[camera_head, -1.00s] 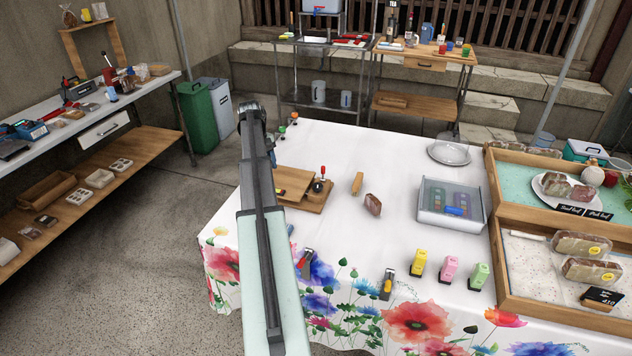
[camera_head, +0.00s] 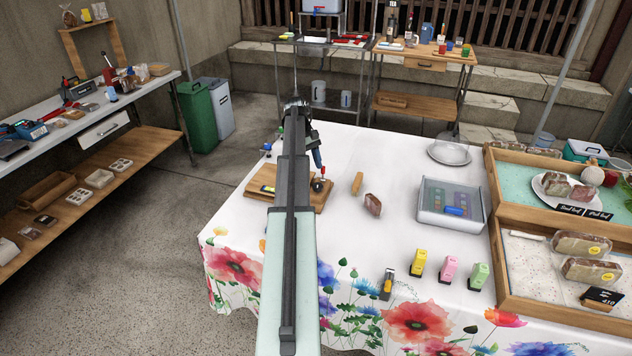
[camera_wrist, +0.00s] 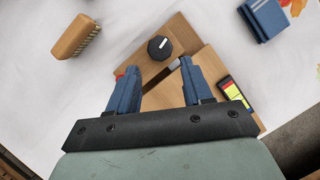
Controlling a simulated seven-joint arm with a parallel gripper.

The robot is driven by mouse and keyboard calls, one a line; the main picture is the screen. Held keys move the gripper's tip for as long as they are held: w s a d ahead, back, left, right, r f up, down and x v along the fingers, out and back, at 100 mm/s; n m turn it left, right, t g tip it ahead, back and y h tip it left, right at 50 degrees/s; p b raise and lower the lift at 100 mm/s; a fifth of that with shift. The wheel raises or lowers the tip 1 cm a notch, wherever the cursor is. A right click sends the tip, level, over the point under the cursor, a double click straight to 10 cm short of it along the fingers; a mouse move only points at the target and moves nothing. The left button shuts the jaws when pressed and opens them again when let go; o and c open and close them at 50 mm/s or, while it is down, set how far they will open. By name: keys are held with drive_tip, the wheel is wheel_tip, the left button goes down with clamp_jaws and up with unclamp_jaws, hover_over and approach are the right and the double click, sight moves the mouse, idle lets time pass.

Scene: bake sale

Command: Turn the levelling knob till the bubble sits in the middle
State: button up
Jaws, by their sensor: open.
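A wooden stand (camera_head: 308,201) with a slanted top lies on the white tablecloth, partly hidden by my arm. It carries a black knob (camera_head: 318,184); in the wrist view the round knob (camera_wrist: 159,48) has a white pointer mark. A dark-framed yellow strip (camera_wrist: 238,95), perhaps the level, sits at the board's right edge in the wrist view; I cannot make out a bubble. My gripper (camera_wrist: 158,68) is open, its two blue fingers apart and empty, above the board, with the knob just beyond the fingertips. In the head view one blue finger (camera_head: 317,158) shows above the knob.
A red-tipped lever (camera_head: 322,170) stands by the knob; something red shows behind the left finger. A clear plastic box (camera_head: 452,204) stands farther right.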

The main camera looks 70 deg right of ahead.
sight(317, 184)
drive_tip(key=x, duration=0.6)
drive_tip(key=shift+s+f, duration=0.1)
drive_tip(key=shift+f, duration=0.1)
drive_tip(key=shift+c, duration=0.5)
drive_tip(key=c, duration=0.7)
drive_tip(key=shift+m, duration=0.4)
drive_tip(key=o, duration=0.8)
drive_tip(key=shift+r, duration=0.15)
